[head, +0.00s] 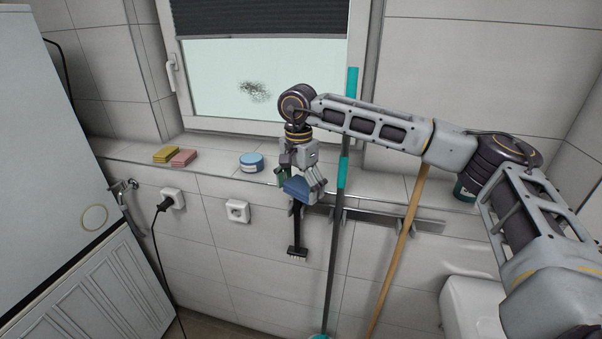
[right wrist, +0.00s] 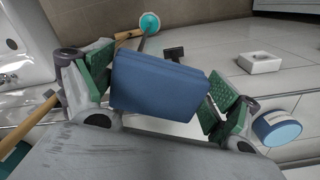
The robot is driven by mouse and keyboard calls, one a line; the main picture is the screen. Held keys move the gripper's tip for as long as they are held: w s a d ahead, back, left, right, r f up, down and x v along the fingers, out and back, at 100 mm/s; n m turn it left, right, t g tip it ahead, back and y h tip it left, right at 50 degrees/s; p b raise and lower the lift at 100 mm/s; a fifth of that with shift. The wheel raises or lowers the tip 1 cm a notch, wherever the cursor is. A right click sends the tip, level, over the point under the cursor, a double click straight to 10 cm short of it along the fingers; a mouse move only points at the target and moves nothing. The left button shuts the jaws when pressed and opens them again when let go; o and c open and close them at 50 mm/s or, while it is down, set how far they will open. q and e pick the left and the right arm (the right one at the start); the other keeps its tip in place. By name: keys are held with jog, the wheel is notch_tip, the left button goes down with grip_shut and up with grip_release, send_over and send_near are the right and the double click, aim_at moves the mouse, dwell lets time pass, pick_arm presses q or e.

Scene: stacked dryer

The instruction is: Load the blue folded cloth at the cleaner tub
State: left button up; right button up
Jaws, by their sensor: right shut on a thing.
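My right gripper (head: 302,185) is shut on the blue folded cloth (head: 297,189) and holds it up in front of the window ledge. In the right wrist view the cloth (right wrist: 160,84) sits between the green finger pads. The cleaner tub is probably the round white and blue tub (head: 251,163) on the ledge, left of the gripper; it also shows in the right wrist view (right wrist: 277,128) beside one finger. The cloth is apart from the tub. My left gripper is in neither view.
A yellow sponge (head: 166,155) and a pink sponge (head: 184,157) lie on the ledge left of the tub. A black brush (head: 297,250), a teal-handled pole (head: 343,180) and a wooden pole (head: 400,250) hang below and right. A dark green container (head: 466,188) stands at right.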

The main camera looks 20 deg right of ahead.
notch_tip(320, 180, down, 30)
jog(key=s+a+n+b, duration=0.1)
jog(key=s+n+b, duration=0.1)
jog(key=n+b, duration=0.7)
jog(key=n, duration=0.3)
jog(key=shift+s+r+n, duration=0.2)
jog(key=shift+s+n, duration=0.2)
jog(key=shift+f, duration=0.2)
